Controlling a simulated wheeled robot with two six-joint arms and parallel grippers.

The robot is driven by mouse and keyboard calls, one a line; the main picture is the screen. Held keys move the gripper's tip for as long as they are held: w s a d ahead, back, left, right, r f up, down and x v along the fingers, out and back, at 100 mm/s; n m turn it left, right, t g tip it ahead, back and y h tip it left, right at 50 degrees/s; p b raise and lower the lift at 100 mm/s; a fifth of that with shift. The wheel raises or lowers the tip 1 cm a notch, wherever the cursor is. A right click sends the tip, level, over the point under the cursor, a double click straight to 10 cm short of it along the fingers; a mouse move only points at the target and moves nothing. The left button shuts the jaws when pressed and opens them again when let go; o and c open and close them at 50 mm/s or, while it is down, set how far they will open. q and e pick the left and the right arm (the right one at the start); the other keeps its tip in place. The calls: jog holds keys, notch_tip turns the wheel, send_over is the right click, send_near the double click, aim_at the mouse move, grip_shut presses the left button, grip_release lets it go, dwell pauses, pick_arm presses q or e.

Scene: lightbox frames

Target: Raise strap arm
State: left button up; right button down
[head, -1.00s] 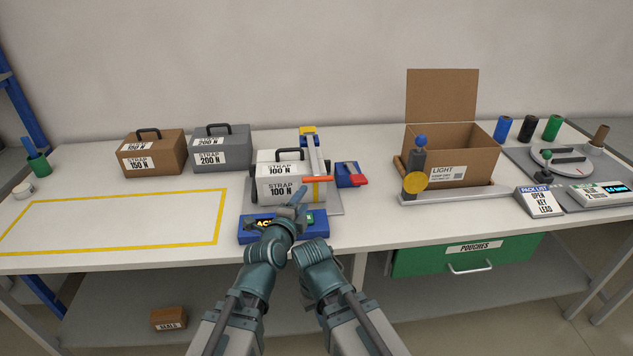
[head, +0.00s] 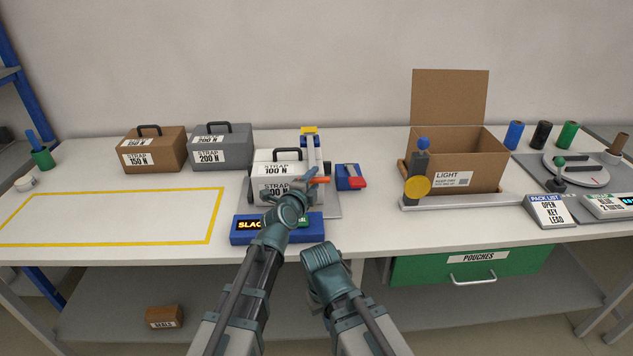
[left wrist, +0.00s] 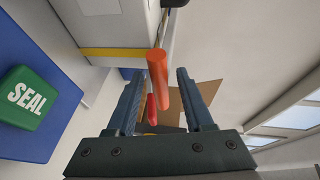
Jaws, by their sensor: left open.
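The strap arm's orange handle (head: 320,181) sticks out at the front of the white strap case (head: 268,168), labelled 100 N. My left gripper (head: 306,179) is at the handle, in front of the case. In the left wrist view, the handle (left wrist: 158,72) lies between the two open fingers (left wrist: 160,100), with gaps on both sides. The grey arm (head: 311,152) runs back beside the case to a yellow block. The blue panel (head: 240,236) in front reads SLAC, the rest hidden by my wrist. Its green SEAL button (left wrist: 25,97) shows in the left wrist view.
A blue block with a red lever (head: 350,177) stands just right of the arm. Brown (head: 150,152) and grey (head: 222,150) cases stand at left. An open carton (head: 455,165) is at right. The yellow-outlined area (head: 213,217) at left is empty.

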pick_arm(q)
grip_shut()
dwell(0.3)
jog(key=shift+s+f, duration=0.1)
dwell(1.1)
